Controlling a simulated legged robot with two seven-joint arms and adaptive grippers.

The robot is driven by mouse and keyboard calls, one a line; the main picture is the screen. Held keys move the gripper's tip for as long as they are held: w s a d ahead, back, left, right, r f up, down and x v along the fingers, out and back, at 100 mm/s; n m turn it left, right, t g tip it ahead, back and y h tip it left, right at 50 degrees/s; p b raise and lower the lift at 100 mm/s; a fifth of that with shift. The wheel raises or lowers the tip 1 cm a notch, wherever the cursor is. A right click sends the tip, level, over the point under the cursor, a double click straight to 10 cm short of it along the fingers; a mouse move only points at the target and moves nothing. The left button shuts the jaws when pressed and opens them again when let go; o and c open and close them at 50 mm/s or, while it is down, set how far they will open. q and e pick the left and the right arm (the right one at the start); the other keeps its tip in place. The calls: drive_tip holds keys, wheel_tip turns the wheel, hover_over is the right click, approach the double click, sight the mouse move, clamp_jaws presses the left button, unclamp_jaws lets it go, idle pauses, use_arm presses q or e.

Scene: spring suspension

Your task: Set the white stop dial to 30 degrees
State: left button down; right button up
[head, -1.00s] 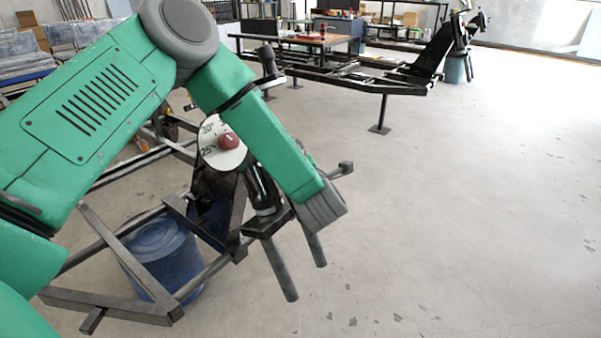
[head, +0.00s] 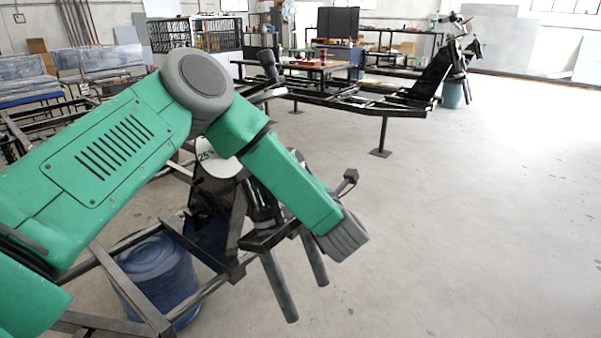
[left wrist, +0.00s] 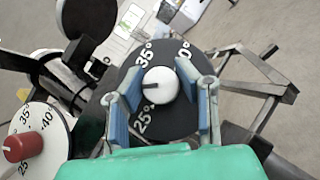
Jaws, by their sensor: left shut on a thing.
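The white stop dial is a white knob (left wrist: 161,85) on a black face (left wrist: 152,128) with white degree marks, in the left wrist view. Its dark line points left, between the 35 and 25 marks. The 30 mark is hidden behind a finger. My left gripper (left wrist: 160,68) is shut on the white knob, one blue pad on each side. In the head view my green left arm (head: 285,180) hides the gripper and this dial. My right gripper is in neither view.
A second dial, a white face (left wrist: 46,116) with a red knob (left wrist: 18,147), stands at the left; its white face (head: 222,162) shows partly behind my arm. A blue bucket (head: 160,275) stands under the dark frame (head: 125,283). Open floor lies at right.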

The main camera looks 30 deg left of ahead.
use_arm(q)
drive_tip(key=shift+s+d+f, duration=0.1)
drive_tip(key=shift+d+f, duration=0.1)
drive_tip(key=shift+f, duration=0.15)
drive_tip(key=c, duration=1.2)
unclamp_jaws()
drive_tip(key=shift+r, duration=0.15)
drive_tip(key=v, duration=1.2)
